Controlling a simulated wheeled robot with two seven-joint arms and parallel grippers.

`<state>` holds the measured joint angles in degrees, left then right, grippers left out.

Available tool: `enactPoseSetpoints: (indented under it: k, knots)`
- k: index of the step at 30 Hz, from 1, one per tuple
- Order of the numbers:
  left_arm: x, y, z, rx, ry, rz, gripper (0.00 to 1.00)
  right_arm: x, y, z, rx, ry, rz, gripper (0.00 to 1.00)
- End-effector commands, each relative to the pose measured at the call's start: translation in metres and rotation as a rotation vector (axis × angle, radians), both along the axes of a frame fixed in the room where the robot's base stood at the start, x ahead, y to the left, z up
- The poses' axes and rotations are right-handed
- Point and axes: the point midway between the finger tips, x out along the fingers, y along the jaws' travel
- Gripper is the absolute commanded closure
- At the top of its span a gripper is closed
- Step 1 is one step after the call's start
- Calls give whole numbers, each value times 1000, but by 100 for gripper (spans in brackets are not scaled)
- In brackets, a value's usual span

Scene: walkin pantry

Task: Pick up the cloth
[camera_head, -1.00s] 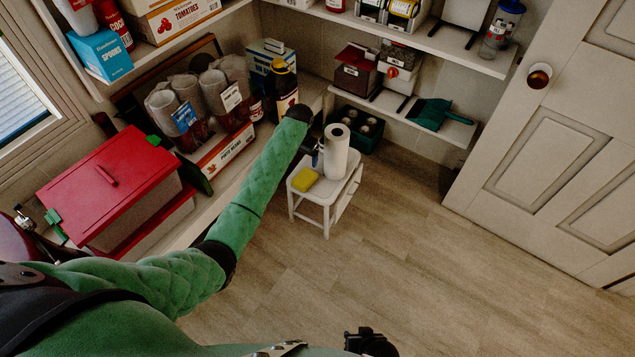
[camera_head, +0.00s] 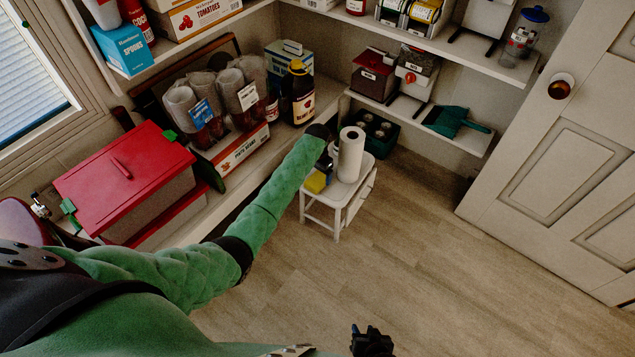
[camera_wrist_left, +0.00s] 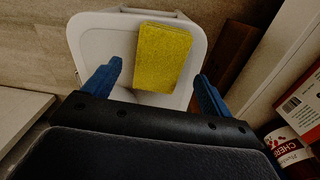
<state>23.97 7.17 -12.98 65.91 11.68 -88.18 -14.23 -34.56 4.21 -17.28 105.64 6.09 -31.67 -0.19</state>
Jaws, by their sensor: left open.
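The yellow cloth (camera_head: 316,182) lies flat on the top of a small white stool (camera_head: 343,190). In the left wrist view the cloth (camera_wrist_left: 162,57) is between and ahead of my left gripper's two blue fingers, with a gap on each side. My left gripper (camera_wrist_left: 158,85) is open and empty above the stool's edge. In the head view my left gripper (camera_head: 325,158) is partly hidden by its own arm. My right gripper (camera_head: 372,340) shows at the bottom edge, too small and dark to judge its jaws.
A paper towel roll (camera_head: 350,154) stands upright on the stool, close beside my left gripper. Shelves with bottles (camera_head: 301,97) and boxes are behind and left. A red-lidded bin (camera_head: 125,170) is at the left. A door (camera_head: 560,150) is at the right. The floor (camera_head: 420,260) is clear.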

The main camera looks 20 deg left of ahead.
Motion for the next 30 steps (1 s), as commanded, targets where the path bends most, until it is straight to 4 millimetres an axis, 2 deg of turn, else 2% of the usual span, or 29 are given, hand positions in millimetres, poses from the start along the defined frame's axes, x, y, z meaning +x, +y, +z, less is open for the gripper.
enactPoseSetpoints:
  k: [1,6,14,21,30]
  knots:
    - [0,0,-9,-1,1,0,15,0,0,-2,0,0,0,64]
    - [0,0,-22,0,0,0,15,0,0,-3,0,-1,0,64]
    - [0,0,-23,0,-1,0,15,-1,1,-3,2,-1,0,64]
    - [0,0,-23,0,0,0,63,-1,1,-3,1,0,0,64]
    - [0,0,-21,0,-1,0,64,-1,0,-3,0,1,-1,64]
